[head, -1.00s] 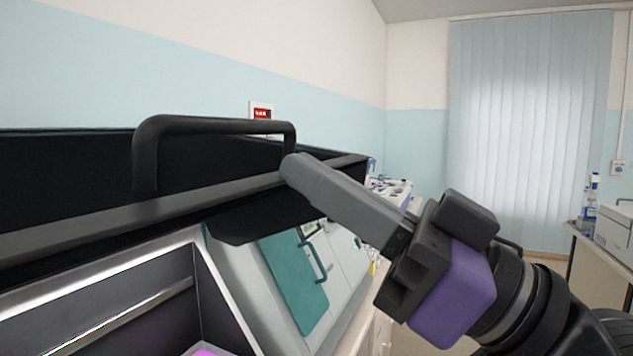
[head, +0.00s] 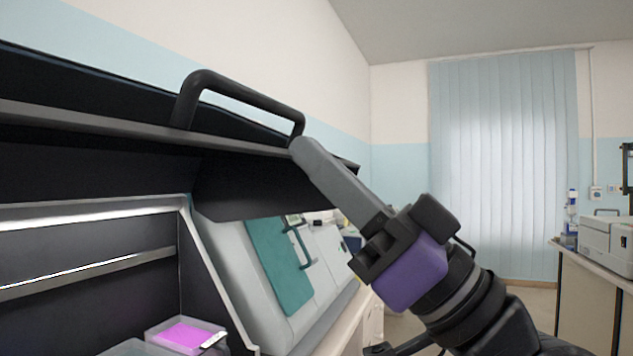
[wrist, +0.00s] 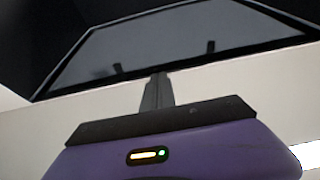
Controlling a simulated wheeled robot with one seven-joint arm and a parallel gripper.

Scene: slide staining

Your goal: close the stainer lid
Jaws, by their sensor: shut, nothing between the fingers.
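The stainer lid (head: 100,128) is raised over the open stainer and is dark with a grey front edge. Its black bar handle (head: 245,98) rises from the front edge. My gripper (head: 304,146) is shut and empty, with its fingertips at the lid's front edge just below the handle's right end; I cannot tell whether they touch. In the wrist view, the shut fingers (wrist: 157,88) point up at the lid's framed, glassy panel (wrist: 180,45). Inside the stainer a tray with pink liquid (head: 185,336) shows at the bottom.
A grey machine body with a teal panel and handle (head: 278,265) stands right of the stainer's opening. A bench with equipment (head: 603,240) is at the far right. The floor before the blinds (head: 508,165) looks clear.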

